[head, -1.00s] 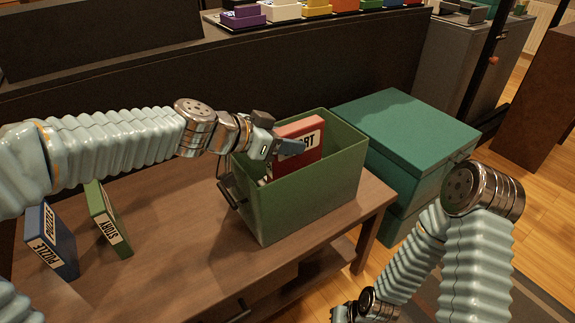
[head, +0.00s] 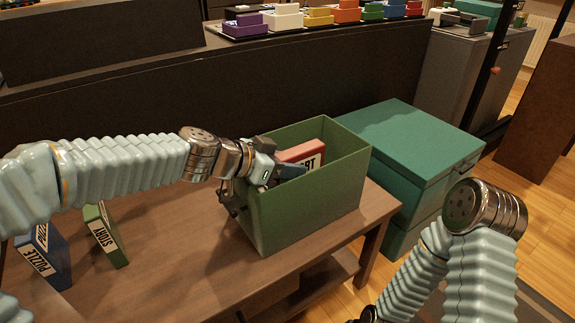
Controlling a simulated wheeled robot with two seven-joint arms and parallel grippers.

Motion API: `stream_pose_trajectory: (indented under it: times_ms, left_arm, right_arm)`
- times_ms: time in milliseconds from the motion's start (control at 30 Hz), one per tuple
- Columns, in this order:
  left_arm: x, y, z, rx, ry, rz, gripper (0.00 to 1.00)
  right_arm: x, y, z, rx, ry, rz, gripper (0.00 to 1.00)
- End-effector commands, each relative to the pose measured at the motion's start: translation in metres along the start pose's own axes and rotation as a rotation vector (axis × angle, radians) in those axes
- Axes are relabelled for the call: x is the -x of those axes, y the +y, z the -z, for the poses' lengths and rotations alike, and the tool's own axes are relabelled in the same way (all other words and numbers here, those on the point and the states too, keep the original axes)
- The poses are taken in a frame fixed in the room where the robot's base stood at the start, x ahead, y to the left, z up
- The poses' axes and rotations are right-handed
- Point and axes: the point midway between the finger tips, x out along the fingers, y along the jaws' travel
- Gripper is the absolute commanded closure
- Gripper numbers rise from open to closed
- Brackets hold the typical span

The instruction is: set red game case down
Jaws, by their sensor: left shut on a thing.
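The red game case (head: 305,152) stands inside the green open-topped bin (head: 310,205), and only its upper part shows above the near rim. Its label is partly hidden by my left gripper and the bin wall. My left gripper (head: 292,171) reaches over the bin's left side and is shut on the red case. Whether the case touches the bin floor is hidden. My right arm comes in at the lower right, but its gripper is out of the picture.
The bin stands on a wooden table (head: 165,240). A blue Puzzle case (head: 45,257) and a green Story case (head: 104,235) stand at the left. Teal boxes (head: 410,140) are just right of the bin. A dark panel (head: 200,95) rises behind the table.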

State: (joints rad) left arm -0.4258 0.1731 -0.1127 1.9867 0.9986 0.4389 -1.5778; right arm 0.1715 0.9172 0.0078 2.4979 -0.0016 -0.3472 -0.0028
Motion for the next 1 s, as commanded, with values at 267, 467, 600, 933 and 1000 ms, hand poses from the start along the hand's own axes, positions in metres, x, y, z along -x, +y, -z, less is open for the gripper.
stream_pose_trajectory:
  times_ms: [267, 467, 600, 933, 1000]
  left_arm:
    - [-0.002, 0.0, -0.004, 0.001, -0.002, -0.001, 0.57]
    - [-0.002, 0.001, -0.005, 0.0, -0.004, -0.002, 0.51]
    - [-0.002, 0.001, -0.004, 0.0, -0.006, -0.003, 0.51]
    - [0.036, 0.0, 0.009, -0.002, 0.001, 0.002, 0.51]
    - [0.055, -0.001, 0.009, 0.0, 0.002, 0.002, 0.51]
  right_arm:
    - [-0.004, 0.001, 0.0, 0.0, -0.002, 0.001, 1.0]
    - [-0.004, 0.001, 0.0, 0.0, -0.001, 0.001, 1.0]
    - [-0.003, 0.001, 0.0, 0.0, -0.001, 0.001, 1.0]
    - [0.018, -0.005, 0.001, -0.001, 0.005, -0.004, 1.0]
    - [0.019, -0.005, 0.001, -0.001, 0.005, -0.004, 1.0]
